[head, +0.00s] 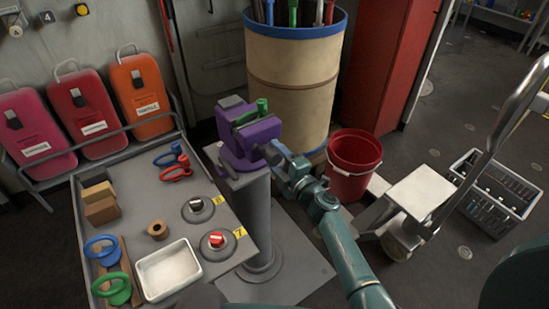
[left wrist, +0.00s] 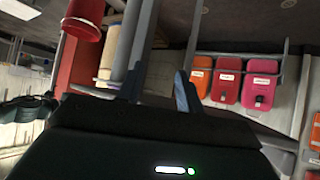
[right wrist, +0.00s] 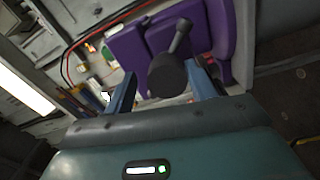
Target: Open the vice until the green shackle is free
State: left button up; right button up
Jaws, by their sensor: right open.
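The purple vice (head: 249,141) stands on a grey pedestal (head: 256,215). The green shackle (head: 258,108) sits at the top of the vice, at its jaws; how tightly it is held cannot be told. My right gripper (head: 276,158) is at the right side of the vice. In the right wrist view my right gripper (right wrist: 163,86) is open, its fingers on either side of the dark rounded end of the vice's screw handle (right wrist: 167,75), with the purple body (right wrist: 213,30) behind. My left gripper (left wrist: 160,88) shows only in its wrist view, fingers apart, with nothing between them.
A workbench (head: 140,190) left of the vice holds a white tray (head: 169,270), red and blue shackles, rings and blocks. A tan barrel (head: 295,80) stands behind the vice. A red bucket (head: 353,165) and a hand truck (head: 420,195) are on the right.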

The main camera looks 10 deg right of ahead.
jog(key=shift+s+a+f, duration=0.1)
jog(key=shift+s+f, duration=0.05)
jog(key=shift+f, duration=0.05)
jog(key=shift+s+f+m, duration=0.1)
jog(key=shift+m, duration=1)
jog(key=shift+f+m, duration=0.1)
jog(key=shift+m, duration=1.1)
jog(key=m, duration=0.4)
